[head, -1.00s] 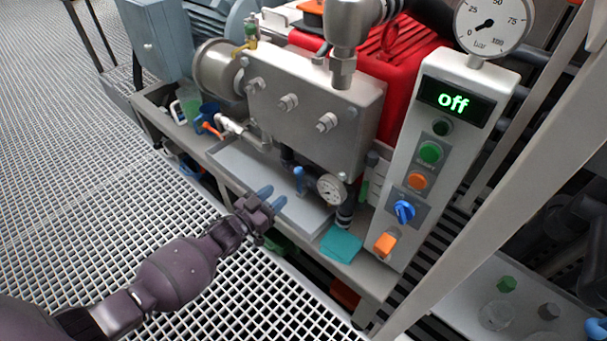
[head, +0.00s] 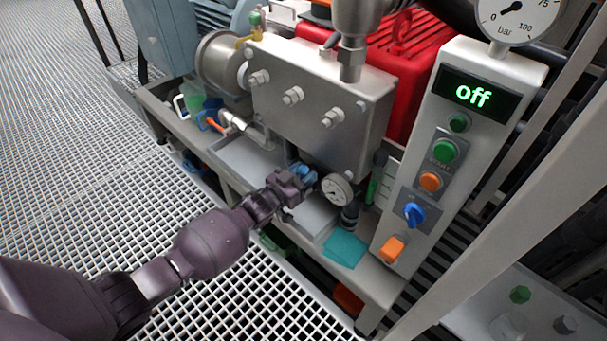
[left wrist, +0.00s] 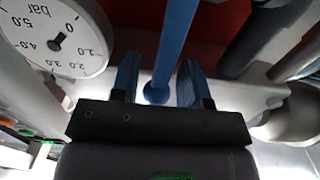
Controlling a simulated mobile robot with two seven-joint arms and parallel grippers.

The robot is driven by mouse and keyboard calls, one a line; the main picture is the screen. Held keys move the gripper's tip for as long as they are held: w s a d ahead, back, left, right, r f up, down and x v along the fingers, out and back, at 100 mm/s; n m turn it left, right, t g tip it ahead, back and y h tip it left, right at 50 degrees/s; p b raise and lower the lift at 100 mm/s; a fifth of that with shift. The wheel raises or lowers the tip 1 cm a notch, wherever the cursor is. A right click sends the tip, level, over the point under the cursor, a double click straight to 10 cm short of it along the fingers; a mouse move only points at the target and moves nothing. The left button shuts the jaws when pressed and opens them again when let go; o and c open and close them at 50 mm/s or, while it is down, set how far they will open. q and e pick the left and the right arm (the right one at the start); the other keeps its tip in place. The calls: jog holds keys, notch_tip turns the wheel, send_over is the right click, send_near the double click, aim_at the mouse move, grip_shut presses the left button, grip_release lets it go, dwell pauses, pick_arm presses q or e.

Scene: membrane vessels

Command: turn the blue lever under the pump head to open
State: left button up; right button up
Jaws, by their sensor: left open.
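The blue lever (left wrist: 176,40) under the pump head (head: 318,105) runs down between the two blue fingers of my left gripper (left wrist: 158,80) in the left wrist view. Its rounded base sits between the fingers, and the gripper is open around it with no clear grip. In the head view my left gripper (head: 304,175) is below the pump head's front, left of the small gauge. There the fingers and blue lever blend, so the lever's angle is hard to tell. My right gripper is not in view.
A small round gauge (head: 337,190) is close to the right of the gripper; it also shows in the left wrist view (left wrist: 55,35). A tray (head: 250,163) lies below. A teal cloth (head: 345,248) and a control panel (head: 455,150) reading "off" stand to the right.

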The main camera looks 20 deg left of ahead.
pick_arm(q)
grip_shut()
